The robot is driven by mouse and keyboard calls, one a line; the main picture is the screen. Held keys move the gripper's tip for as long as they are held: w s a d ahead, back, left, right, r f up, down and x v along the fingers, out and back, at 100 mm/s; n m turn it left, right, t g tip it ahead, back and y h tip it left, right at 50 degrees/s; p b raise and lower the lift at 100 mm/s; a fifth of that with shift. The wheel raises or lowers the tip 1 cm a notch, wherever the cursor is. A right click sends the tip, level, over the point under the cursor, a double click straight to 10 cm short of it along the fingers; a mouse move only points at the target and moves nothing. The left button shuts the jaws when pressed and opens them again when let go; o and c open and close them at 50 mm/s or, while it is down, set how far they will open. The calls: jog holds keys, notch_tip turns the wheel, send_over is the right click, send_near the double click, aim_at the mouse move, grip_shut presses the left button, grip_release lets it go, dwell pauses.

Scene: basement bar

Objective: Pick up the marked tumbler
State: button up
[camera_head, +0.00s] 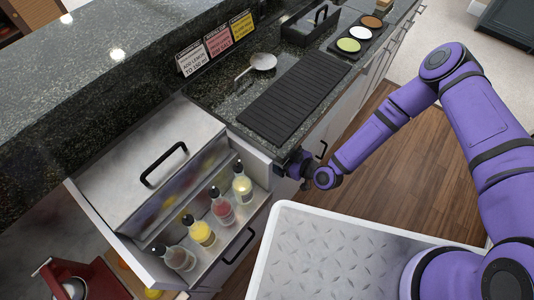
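I cannot make out a tumbler, marked or otherwise, in the head view. My gripper (296,168) is a small dark shape at the end of my purple arm, close to the front edge of the counter and the right corner of the open drawer. Its fingers are too small and dark to tell whether they are open or shut, or whether they touch the counter.
The dark counter (225,92) bears a black ribbed mat (292,100), a strainer-like utensil (262,62), three signs (218,41) and a tray of coloured discs (349,44). Wooden floor (405,165) is clear.

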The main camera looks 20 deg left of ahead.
jog(key=shift+x, duration=1.25)
jog(key=shift+w+r+x, duration=0.1)
jog(key=shift+r+x, duration=0.05)
jog(key=shift+x, duration=0.7)
jog(key=shift+w+r+x, duration=0.1)
jog(key=shift+r+x, duration=0.05)
jog(key=shift+x, duration=0.75)
jog(key=shift+w+r+x, duration=0.1)
jog(key=shift+r+x, duration=0.05)
jog(key=shift+x, duration=0.7)
jog(key=shift+a, duration=0.1)
jog(key=c, duration=1)
